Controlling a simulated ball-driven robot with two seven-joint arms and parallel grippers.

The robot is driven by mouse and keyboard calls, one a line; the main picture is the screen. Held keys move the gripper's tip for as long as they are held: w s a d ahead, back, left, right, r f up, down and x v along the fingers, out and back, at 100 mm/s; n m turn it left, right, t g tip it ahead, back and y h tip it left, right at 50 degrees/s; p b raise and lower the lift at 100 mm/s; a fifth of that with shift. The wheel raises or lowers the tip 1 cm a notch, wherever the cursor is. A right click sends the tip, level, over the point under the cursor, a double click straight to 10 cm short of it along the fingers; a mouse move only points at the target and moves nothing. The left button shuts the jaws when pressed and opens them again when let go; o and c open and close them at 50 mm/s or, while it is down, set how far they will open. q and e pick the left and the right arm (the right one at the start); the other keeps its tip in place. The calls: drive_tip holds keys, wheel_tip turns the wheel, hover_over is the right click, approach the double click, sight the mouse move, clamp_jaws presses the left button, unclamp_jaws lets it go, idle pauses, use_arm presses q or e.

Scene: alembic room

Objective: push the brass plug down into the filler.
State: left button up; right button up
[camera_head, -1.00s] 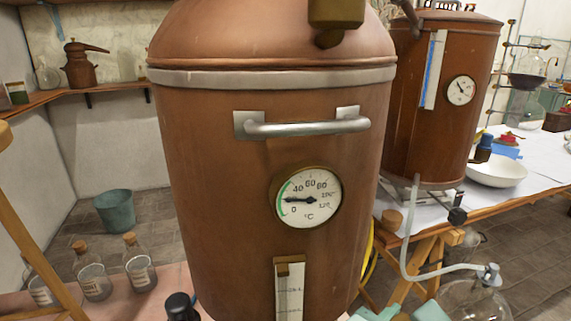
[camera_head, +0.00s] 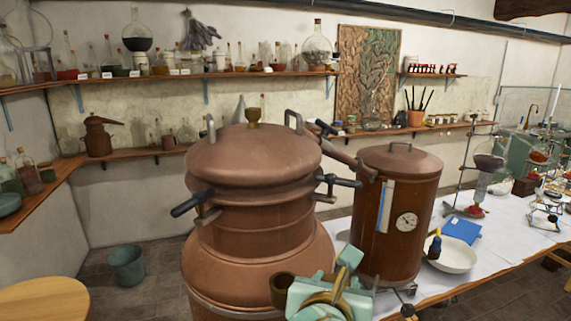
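A large copper still (camera_head: 255,225) with a domed lid stands in the middle. A small brass piece (camera_head: 253,117) sits upright on top of its dome; I cannot tell whether this is the plug. A short brown-brass stub (camera_head: 283,290), perhaps the filler, stands on the still's lower right shoulder. My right gripper (camera_head: 330,300), pale green, is at the bottom edge, just right of this stub. A curved brass-coloured part shows at it; I cannot tell whether this is held. Its fingertips are not clear. My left gripper is out of view.
Black-handled clamps (camera_head: 192,204) stick out from the still's sides. A second copper vessel (camera_head: 395,215) stands close on the right, beside a white bowl (camera_head: 452,255) on a white-covered table (camera_head: 500,235). A round wooden stool (camera_head: 45,300) and a bucket (camera_head: 127,265) are at left.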

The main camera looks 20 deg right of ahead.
drive_tip(key=w+a+r+n+y+p, duration=0.1)
drive_tip(key=w+a+r+y+p, duration=0.1)
drive_tip(key=r+p, duration=0.1)
drive_tip(key=w+a+r+n+t+y+p, duration=0.1)
drive_tip(key=w+a+r+n+y+p, duration=0.1)
drive_tip(key=r+p, duration=0.1)
drive_tip(key=w+a+r+n+t+y+p, duration=0.1)
drive_tip(key=w+a+r+n+y+p, duration=0.1)
drive_tip(key=a+r+p, duration=0.1)
drive_tip(key=shift+w+r+p, duration=0.3)
drive_tip(key=shift+r+p, duration=0.2)
drive_tip(key=shift+p, duration=0.3)
drive_tip(key=shift+a+f, duration=0.1)
drive_tip(key=shift+f, duration=0.2)
wheel_tip(320, 180, down, 3)
drive_tip(key=shift+f, duration=0.15)
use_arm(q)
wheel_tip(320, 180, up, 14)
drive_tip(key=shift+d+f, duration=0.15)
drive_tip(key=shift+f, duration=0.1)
use_arm(e)
drive_tip(key=shift+f, duration=0.35)
drive_tip(key=shift+s, duration=0.1)
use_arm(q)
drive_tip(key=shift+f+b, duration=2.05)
use_arm(e)
drive_tip(key=shift+f, duration=2.2)
